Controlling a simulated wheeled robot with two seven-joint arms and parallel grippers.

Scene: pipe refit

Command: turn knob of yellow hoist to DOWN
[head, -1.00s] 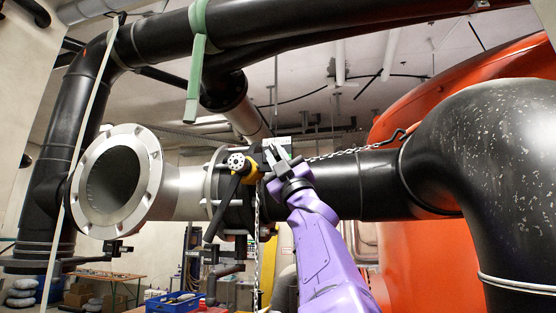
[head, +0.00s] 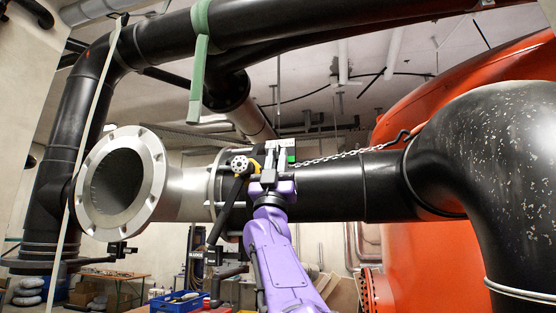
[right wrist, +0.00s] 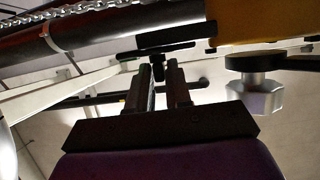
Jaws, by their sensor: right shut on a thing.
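The yellow hoist (head: 256,166) hangs by the black pipe flange in the head view, partly hidden behind my right gripper. It has a pale round wheel (head: 239,164) and a black lever. In the right wrist view, part of its yellow body (right wrist: 262,22) is at the upper right. A small black knob (right wrist: 157,66) under a flat black piece sits at the fingertips of my right gripper (right wrist: 162,75), which is shut on it. My right gripper also shows in the head view (head: 269,166). The knob's setting cannot be read. My left gripper is out of view.
A chain (head: 335,158) runs right from the hoist along the black pipe (head: 330,188). An open grey flange (head: 118,182) is at left. A silver knob-like part (right wrist: 257,96) is close to the right of my gripper. A green strap (head: 198,65) hangs above.

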